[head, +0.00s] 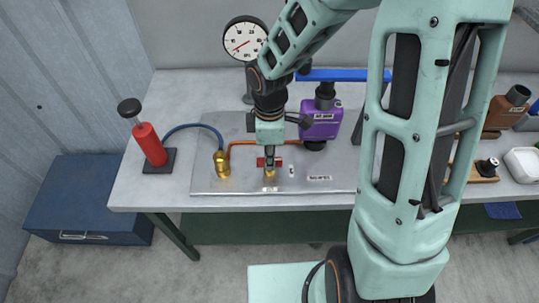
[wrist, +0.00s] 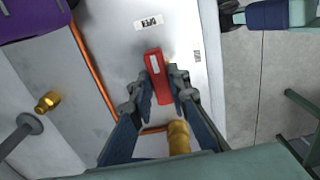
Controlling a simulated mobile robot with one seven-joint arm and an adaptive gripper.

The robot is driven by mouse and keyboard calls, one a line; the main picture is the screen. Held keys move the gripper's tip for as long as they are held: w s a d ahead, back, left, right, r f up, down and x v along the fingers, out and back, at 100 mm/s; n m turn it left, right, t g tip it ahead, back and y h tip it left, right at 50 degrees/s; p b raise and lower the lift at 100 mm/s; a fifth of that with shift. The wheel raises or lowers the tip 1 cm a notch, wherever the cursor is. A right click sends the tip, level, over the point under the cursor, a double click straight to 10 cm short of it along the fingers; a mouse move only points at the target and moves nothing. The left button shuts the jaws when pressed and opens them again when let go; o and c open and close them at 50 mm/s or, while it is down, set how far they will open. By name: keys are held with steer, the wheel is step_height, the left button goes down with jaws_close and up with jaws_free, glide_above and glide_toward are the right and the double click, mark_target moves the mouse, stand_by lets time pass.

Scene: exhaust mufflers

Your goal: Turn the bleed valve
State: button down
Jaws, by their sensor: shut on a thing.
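The bleed valve has a red lever handle (wrist: 155,95) with a pale strip, seen in the wrist view. A brass body (wrist: 178,138) shows at the handle's lower end. In the head view the red handle (head: 261,162) shows in part behind my fingers, low over the metal plate. My gripper (head: 269,164) points down at the valve. In the wrist view my gripper (wrist: 163,84) has one finger on each side of the handle and is shut on it. The valve's lower parts are partly hidden by my fingers.
A copper pipe (wrist: 93,70) runs over the metal plate (head: 212,133). A brass fitting (head: 222,166) with a blue hose leads to a red pump (head: 150,145) at left. A purple container (head: 321,121) stands close at right. A gauge (head: 244,39) stands behind.

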stand_by(0.3)
steer(key=c, duration=1.8)
jaws_free()
steer(key=shift+c, duration=0.2)
step_height(320, 180, up, 12)
